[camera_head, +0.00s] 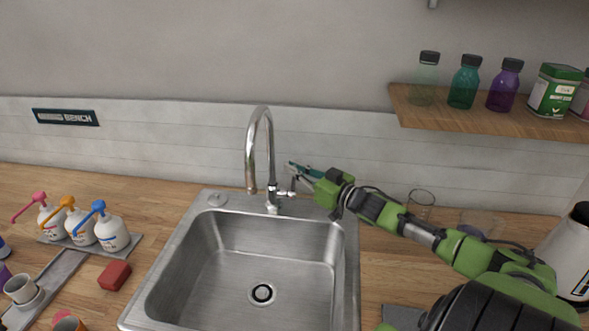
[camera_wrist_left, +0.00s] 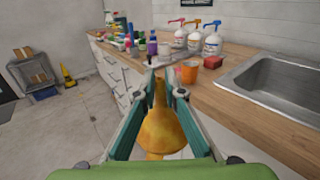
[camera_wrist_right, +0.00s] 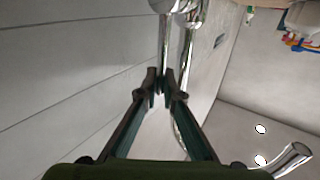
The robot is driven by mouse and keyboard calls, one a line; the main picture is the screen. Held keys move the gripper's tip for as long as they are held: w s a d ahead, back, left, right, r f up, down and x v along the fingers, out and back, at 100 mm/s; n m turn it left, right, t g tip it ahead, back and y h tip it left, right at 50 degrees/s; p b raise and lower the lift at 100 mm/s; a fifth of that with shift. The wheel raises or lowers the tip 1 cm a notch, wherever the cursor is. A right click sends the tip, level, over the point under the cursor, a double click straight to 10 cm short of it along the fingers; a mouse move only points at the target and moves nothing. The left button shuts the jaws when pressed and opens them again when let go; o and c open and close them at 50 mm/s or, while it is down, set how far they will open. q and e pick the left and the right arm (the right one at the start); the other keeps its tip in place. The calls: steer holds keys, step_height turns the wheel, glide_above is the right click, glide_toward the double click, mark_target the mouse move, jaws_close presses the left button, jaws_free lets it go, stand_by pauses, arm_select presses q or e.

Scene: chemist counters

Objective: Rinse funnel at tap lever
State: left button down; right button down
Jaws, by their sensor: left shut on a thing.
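The amber funnel (camera_wrist_left: 163,125) is held in my left gripper (camera_wrist_left: 163,80), its narrow stem between the fingers, in the left wrist view. My left gripper is out of the head view. The chrome tap (camera_head: 269,150) stands at the back of the steel sink (camera_head: 205,290), with its small lever (camera_head: 291,187) on the right side. My right gripper (camera_head: 298,171) is beside the lever. In the right wrist view the right fingertips (camera_wrist_right: 160,82) are close together at a chrome rod (camera_wrist_right: 165,45); whether they grip it is unclear. No water shows below the spout.
Pump bottles (camera_head: 110,232), a red sponge (camera_head: 115,275) and a cup (camera_head: 22,289) stand left of the sink. Glasses (camera_head: 421,200) stand behind my right arm, and a white container (camera_head: 572,255) is at the right. A shelf (camera_head: 480,118) with bottles hangs above. The sink basin is empty.

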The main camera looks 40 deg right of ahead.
steer(key=shift+s+a+f+n, duration=0.15)
steer(key=shift+s+a+n, duration=0.05)
steer(key=shift+a+n, duration=0.1)
steer(key=shift+s+a+n+t, duration=0.2)
steer(key=shift+n+t, duration=0.2)
steer(key=c, duration=2.2)
jaws_free()
steer(key=shift+s, duration=0.1)
steer(key=s, duration=0.8)
steer(key=s+d, duration=0.1)
steer(key=s, duration=0.2)
steer(key=shift+s+f, duration=0.35)
steer(key=shift+s, duration=0.05)
